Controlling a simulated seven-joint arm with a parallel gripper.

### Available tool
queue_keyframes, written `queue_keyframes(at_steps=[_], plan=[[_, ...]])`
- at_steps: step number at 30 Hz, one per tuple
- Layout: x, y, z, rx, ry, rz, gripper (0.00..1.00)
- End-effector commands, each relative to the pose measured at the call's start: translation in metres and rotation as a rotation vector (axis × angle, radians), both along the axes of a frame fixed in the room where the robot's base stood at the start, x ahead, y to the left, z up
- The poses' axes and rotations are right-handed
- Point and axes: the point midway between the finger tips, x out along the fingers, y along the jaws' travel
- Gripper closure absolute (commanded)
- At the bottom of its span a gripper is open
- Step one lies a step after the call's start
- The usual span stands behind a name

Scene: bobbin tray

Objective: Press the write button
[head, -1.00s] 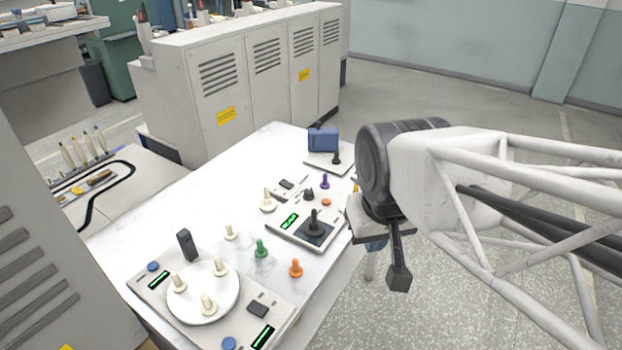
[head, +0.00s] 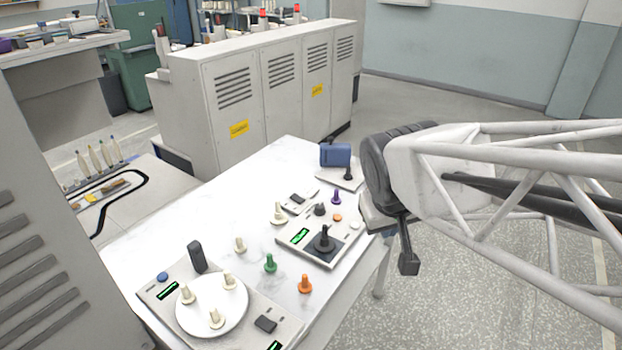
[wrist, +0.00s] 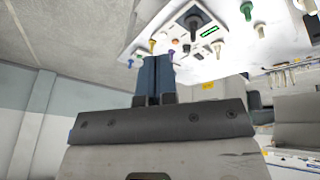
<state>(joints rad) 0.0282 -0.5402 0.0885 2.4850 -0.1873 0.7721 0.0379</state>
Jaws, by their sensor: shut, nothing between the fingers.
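My gripper (wrist: 153,75) shows in the wrist view as two blue fingers, shut together and empty. In the head view my arm hides most of it at the table's right edge. A grey control unit (head: 288,243) stands near that edge, with a green display (head: 300,236), a black bobbin (head: 324,240) on a dark pad, an orange round button (head: 337,217) and a pale round button (head: 355,225). In the wrist view this unit (wrist: 222,42) is beyond the fingers, apart from them. No label is readable, so I cannot tell which button is write.
A unit with a white disc (head: 212,322) holding 3 cream bobbins stands at front left, with a blue button (head: 162,277) and a black post (head: 196,256). Green (head: 270,263), orange (head: 305,284) and purple (head: 336,197) bobbins stand loose. A blue box (head: 335,155) stands at the back.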

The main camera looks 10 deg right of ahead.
Motion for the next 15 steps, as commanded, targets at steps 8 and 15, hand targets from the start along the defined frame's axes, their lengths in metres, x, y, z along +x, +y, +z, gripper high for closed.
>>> queue_keyframes(at_steps=[8,15], plan=[[0.061,-0.022,-0.003,-0.118,-0.084,0.077,1.00],[0.113,-0.036,-0.008,-0.203,-0.155,0.165,1.00]])
